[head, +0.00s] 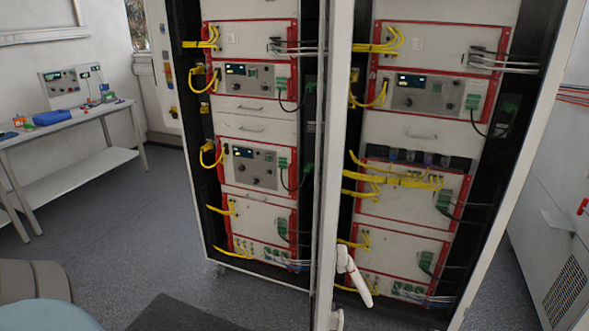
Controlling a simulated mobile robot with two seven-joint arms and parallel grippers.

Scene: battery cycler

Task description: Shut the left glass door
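The equipment cabinet (186,120) stands in the middle of the head view, with its two bays of red-framed units uncovered or seen through clear glass. A tall white upright frame (334,150) crosses the cabinet's middle and runs below its base line. It looks like the edge of a door standing open towards me. I cannot tell for certain whether it belongs to the left glass door, and I cannot make out the glass pane. A white lever handle (356,280) sticks out low on this frame, tilted down to the right. Neither of my grippers is in view.
A white bench (60,131) with small devices and a blue box (52,117) stands at the left wall. A white enclosure (556,220) is at the right. Yellow and black cables hang at the cabinet front. Grey floor (140,240) is clear left of the cabinet.

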